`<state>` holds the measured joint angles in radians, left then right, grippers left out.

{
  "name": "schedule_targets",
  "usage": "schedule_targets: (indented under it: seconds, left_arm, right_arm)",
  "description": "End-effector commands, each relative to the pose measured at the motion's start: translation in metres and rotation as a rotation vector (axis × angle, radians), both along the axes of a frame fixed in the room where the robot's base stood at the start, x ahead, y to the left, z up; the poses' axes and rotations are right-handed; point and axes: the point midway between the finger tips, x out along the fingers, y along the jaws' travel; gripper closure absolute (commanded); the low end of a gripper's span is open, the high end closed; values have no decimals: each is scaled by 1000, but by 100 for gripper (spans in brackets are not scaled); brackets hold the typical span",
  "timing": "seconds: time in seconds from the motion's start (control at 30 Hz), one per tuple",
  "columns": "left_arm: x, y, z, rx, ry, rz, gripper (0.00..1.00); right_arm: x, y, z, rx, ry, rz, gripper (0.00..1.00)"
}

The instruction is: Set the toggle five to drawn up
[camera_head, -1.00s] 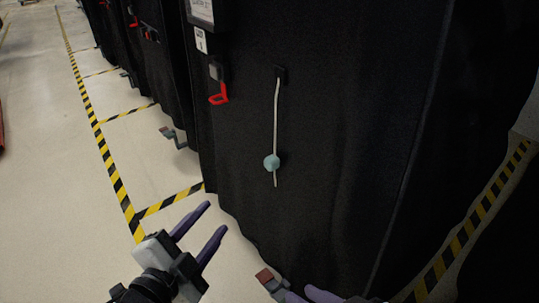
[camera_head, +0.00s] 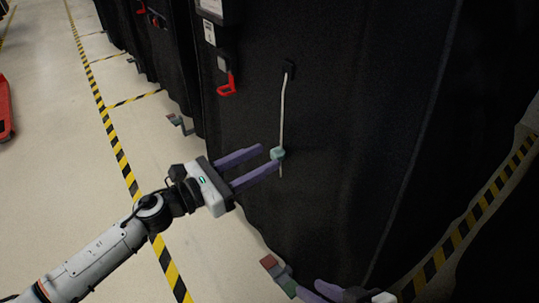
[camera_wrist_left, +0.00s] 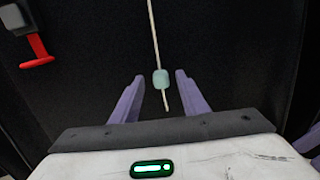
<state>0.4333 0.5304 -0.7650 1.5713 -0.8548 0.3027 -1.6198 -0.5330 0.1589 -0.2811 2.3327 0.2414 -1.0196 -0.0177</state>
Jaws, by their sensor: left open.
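A pale cord (camera_head: 283,105) hangs from a small black fitting on the black cover, with a teal toggle (camera_head: 278,154) near its lower end and a short tail below. My left gripper (camera_head: 268,158) is open, its purple fingers pointing at the toggle. In the left wrist view the toggle (camera_wrist_left: 160,79) lies between the two fingertips (camera_wrist_left: 159,78), with a gap on each side. The number of this toggle cannot be read. My right gripper (camera_head: 318,292) is partly cut off at the bottom edge; its opening is unclear.
The black cover (camera_head: 360,130) fills the middle and right. A red hook (camera_head: 228,85) hangs below a grey block, left of the cord. A red-and-green-ended pedal (camera_head: 278,275) juts out low by my right gripper. Open floor with yellow-black tape (camera_head: 118,150) lies left.

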Motion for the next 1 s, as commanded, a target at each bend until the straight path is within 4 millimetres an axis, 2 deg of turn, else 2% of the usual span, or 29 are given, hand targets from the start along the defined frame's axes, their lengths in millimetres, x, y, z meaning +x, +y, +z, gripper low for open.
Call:
schedule_targets:
  seconds: [0.03,0.2,0.57,0.8,1.0]
  left_arm:
    - [5,-8,1,0,-3,-2,59]
    - [16,-21,0,-1,0,1,59]
    - [18,-26,0,-1,2,0,59]
    - [18,-25,0,-2,1,1,100]
    - [18,-25,2,-2,1,0,100]
  right_arm:
    - [1,1,1,4,-5,-1,74]
    - [2,3,7,18,-20,-1,74]
    - [-3,3,4,22,-8,0,74]
    - [-3,4,4,22,-8,0,74]
    - [-2,4,6,21,-11,0,74]
